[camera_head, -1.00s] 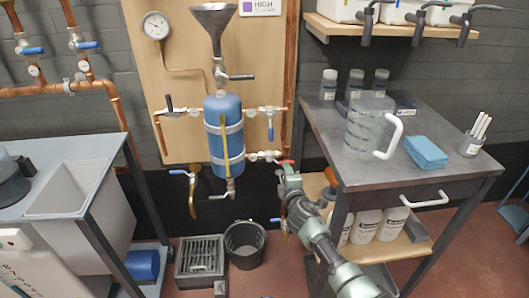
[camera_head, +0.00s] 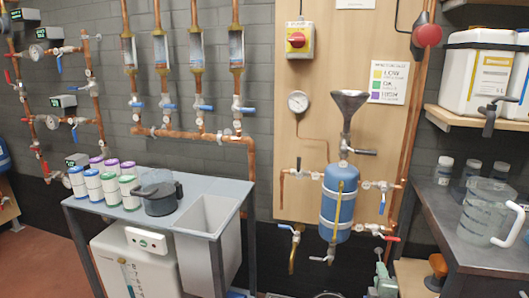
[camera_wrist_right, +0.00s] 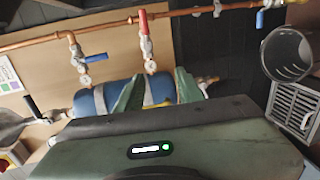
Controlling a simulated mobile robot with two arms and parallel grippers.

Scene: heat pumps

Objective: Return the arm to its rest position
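My right gripper (camera_head: 382,268) shows at the bottom edge of the head view, just below a red-handled valve (camera_head: 388,238) on the lower pipe of the blue tank (camera_head: 338,205). In the right wrist view its two green fingers (camera_wrist_right: 158,88) stand apart, with the blue tank (camera_wrist_right: 92,103) and its pale band behind them. I see nothing held between the fingers. The red valve handle (camera_wrist_right: 143,22) there is clear of the fingertips. Most of my right arm is out of the head view. My left gripper is not in view.
A bench with a clear jug (camera_head: 484,212) stands at the right, close to my right gripper. A grey sink table (camera_head: 120,220) with cans and a dark pot (camera_head: 158,198) stands at the left. The wrist view shows a bucket (camera_wrist_right: 287,55) and a floor grate (camera_wrist_right: 292,108).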

